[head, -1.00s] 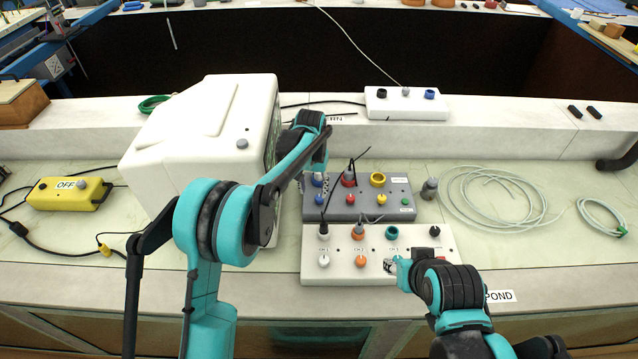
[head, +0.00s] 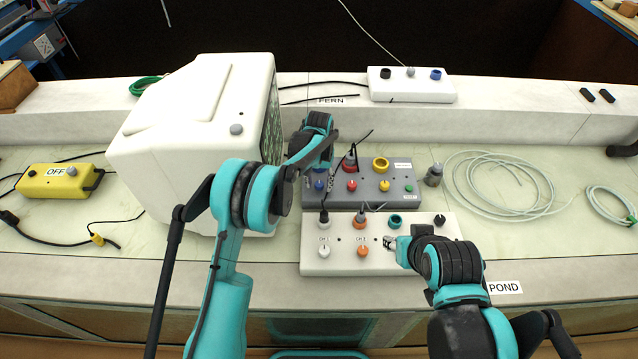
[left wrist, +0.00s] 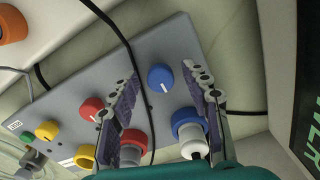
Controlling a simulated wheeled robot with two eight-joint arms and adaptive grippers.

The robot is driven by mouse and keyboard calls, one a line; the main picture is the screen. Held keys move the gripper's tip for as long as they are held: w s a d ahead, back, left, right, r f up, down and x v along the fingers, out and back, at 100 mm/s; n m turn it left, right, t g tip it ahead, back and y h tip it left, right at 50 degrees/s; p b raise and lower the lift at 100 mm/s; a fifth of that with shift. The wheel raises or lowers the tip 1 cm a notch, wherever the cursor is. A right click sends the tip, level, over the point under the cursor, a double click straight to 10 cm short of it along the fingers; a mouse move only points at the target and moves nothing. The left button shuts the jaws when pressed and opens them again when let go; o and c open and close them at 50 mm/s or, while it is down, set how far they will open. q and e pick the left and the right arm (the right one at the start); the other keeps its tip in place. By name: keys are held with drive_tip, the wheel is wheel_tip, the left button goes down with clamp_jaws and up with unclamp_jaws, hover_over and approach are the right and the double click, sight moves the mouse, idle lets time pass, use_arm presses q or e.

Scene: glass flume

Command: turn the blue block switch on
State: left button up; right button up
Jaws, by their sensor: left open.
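A grey box (head: 345,201) on the bench carries blue, red and yellow knobs in its front row. The blue knob (left wrist: 160,78), with a white pointer line, shows clearly in the left wrist view; in the head view it is partly hidden by my left gripper (head: 318,180). My left gripper, also in the left wrist view (left wrist: 162,84), is open and points down at the box. Its fingers lie on either side of the blue knob without visibly touching it. My right gripper (head: 391,242) is over the white front box (head: 330,264), near its right-hand knobs; its jaw opening is unclear.
A blue socket with a white plug (left wrist: 190,135) sits beside the left fingers. A black cable (left wrist: 130,50) crosses the box. A white monitor (head: 185,140) stands left, and a yellow OFF box (head: 55,182) further left. A white box (head: 410,88) sits on the back ledge.

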use_arm(q)
clamp_jaws()
drive_tip(key=shift+m, duration=0.4)
drive_tip(key=m, duration=0.3)
drive_tip(key=shift+m, duration=0.4)
drive_tip(key=m, duration=0.4)
drive_tip(key=shift+a+b, duration=0.1)
drive_tip(key=shift+b, duration=0.2)
drive_tip(key=m, duration=0.5)
drive_tip(key=shift+w, duration=0.15)
drive_tip(key=m, duration=0.4)
drive_tip(key=shift+m, duration=0.3)
